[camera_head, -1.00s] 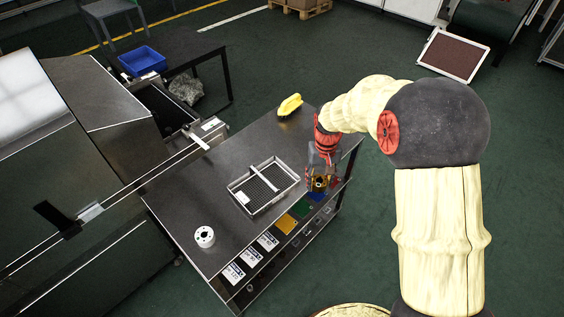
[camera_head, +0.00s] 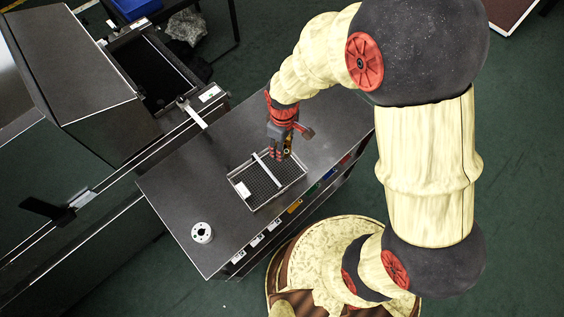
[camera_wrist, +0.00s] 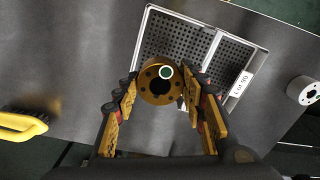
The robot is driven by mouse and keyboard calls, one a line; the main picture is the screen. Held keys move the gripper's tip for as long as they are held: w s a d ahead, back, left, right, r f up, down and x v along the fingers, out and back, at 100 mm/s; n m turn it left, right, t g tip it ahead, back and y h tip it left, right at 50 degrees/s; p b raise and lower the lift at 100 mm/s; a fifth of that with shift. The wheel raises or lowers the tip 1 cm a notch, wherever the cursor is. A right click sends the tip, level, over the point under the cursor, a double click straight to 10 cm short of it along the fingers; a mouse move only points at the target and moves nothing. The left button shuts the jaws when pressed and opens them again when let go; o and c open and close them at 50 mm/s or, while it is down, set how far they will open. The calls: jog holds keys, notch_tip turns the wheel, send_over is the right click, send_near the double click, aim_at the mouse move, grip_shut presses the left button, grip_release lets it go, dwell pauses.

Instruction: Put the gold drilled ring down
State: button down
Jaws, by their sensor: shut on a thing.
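The gold drilled ring (camera_wrist: 148,94) sits between the fingers of my gripper (camera_wrist: 160,88) in the wrist view, with its dark centre hole and small drilled holes facing the camera. A small pale disc with a green centre shows at its rim. In the head view my gripper (camera_head: 280,153) is at the far right end of the wire tray (camera_head: 246,208), and the ring (camera_head: 288,148) is mostly hidden by the fingers. In the wrist view the ring overlaps the near edge of the perforated tray (camera_wrist: 146,24); its height above it is hard to tell.
The tray has a light divider and a white label. A white drilled ring (camera_head: 202,233) stands on the dark table (camera_head: 165,190) to the tray's left. A yellow-handled brush (camera_wrist: 18,126) lies at left in the wrist view. Coloured labels line the table's front edge.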

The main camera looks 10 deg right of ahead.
jog(key=b, duration=0.2)
send_over(282, 167)
jog(key=shift+n, duration=0.3)
notch_tip(282, 167, down, 5)
jog(key=shift+f, duration=0.1)
jog(key=shift+f+b, duration=0.4)
jog(key=shift+f, duration=2)
jog(key=shift+f, duration=0.15)
jog(key=c, duration=1.3)
grip_release()
jog(key=shift+c, duration=0.2)
